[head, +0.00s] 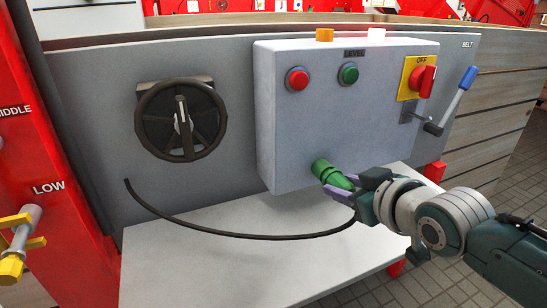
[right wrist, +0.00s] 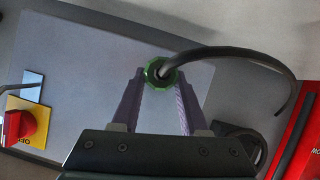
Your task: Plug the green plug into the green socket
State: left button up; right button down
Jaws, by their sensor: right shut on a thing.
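The green socket (head: 320,167) is on the lower front of the grey control box. The green plug (head: 340,181) is right at its mouth and roughly in line with it. Plug and socket look touching or nearly so; I cannot tell how deep the plug sits. My right gripper (head: 346,187) is shut on the plug, with its purple fingers on either side. In the right wrist view, the plug (right wrist: 152,68) shows from behind between the fingertips (right wrist: 160,82), its black cable leaving it. The socket is hidden there behind the plug. My left gripper is not in view.
The black cable (head: 230,233) hangs in a curve over the white shelf (head: 160,270). A black handwheel (head: 180,120) is left.

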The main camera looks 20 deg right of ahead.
jog(key=shift+w, duration=0.5)
jog(key=shift+c, duration=1.7)
grip_release()
jog(key=shift+s+r, duration=0.15)
jog(key=shift+s, duration=0.05)
jog(key=p+v, duration=0.3)
jog(key=v, duration=0.6)
jog(key=shift+s+p, duration=0.2)
jog(key=shift+p, duration=0.15)
jog(key=shift+a+r, duration=0.1)
jog(key=shift+r, duration=0.05)
